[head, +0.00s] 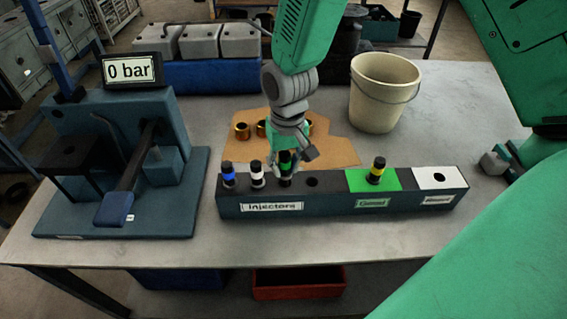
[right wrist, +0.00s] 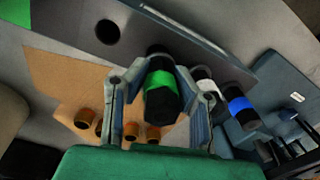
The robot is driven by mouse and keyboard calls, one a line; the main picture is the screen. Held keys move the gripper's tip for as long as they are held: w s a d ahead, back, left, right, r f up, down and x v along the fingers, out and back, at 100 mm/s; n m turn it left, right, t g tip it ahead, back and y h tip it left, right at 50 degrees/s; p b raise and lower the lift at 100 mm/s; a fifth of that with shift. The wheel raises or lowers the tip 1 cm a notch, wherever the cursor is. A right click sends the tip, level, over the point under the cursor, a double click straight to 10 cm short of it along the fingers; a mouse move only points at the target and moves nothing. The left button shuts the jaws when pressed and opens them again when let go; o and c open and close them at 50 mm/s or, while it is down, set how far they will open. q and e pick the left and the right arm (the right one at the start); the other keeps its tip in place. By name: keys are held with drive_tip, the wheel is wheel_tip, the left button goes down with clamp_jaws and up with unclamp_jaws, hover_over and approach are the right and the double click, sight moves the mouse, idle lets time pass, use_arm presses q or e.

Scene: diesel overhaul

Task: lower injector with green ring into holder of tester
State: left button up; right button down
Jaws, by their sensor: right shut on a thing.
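The injector with the green ring (right wrist: 161,85) is black and stands in the injector rack (head: 330,203). In the head view its black body (head: 285,182) shows below my right gripper (head: 286,160). My right gripper, also in the right wrist view (right wrist: 162,100), is shut on this injector, one finger on each side. The tester (head: 120,130) stands at the left, with a "0 bar" display (head: 132,71), a dark lever and a blue handle (head: 115,208). I cannot tell its holder opening clearly. My left gripper is not in view.
Blue-ringed (head: 228,175) and white-ringed (head: 257,175) injectors stand to the left in the rack. A yellow-ringed injector (head: 376,170) stands in the green section. Brass parts (head: 242,131) lie on a brown sheet (head: 340,152). A bucket (head: 380,95) stands behind right.

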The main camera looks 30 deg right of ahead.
drive_tip(key=shift+d, duration=0.1)
drive_tip(key=shift+f, duration=0.1)
idle(0.3)
drive_tip(key=shift+f+b, duration=0.65)
drive_tip(key=shift+f, duration=0.55)
drive_tip(key=shift+p, duration=0.35)
drive_tip(key=c, duration=0.9)
unclamp_jaws()
drive_tip(key=shift+o, duration=0.2)
